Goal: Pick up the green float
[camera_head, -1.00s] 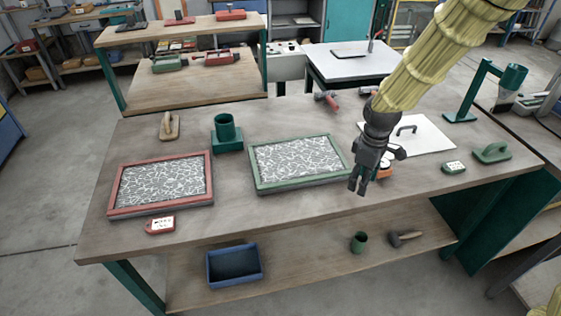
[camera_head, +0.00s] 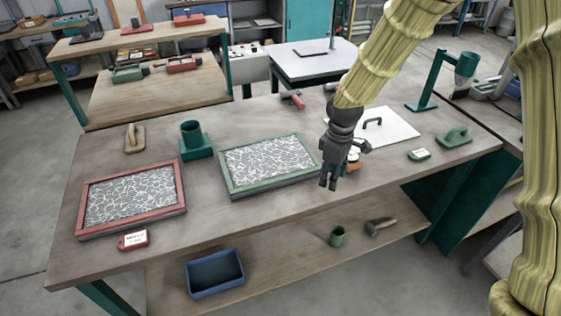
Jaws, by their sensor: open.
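The green float (camera_head: 454,137) lies flat at the right end of the workbench, its handle on top. My gripper (camera_head: 328,182) points down over the front of the bench, well left of the float. It is open and empty, beside the right edge of the green-framed tray (camera_head: 229,188). An orange and white object (camera_head: 352,160) is partly hidden behind my gripper.
A green tag (camera_head: 419,154) lies left of the float. A white board with a dark handle (camera_head: 395,130) lies behind my gripper. A green stand with a funnel (camera_head: 430,85) rises behind the float. A red-framed tray (camera_head: 130,230) is at left.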

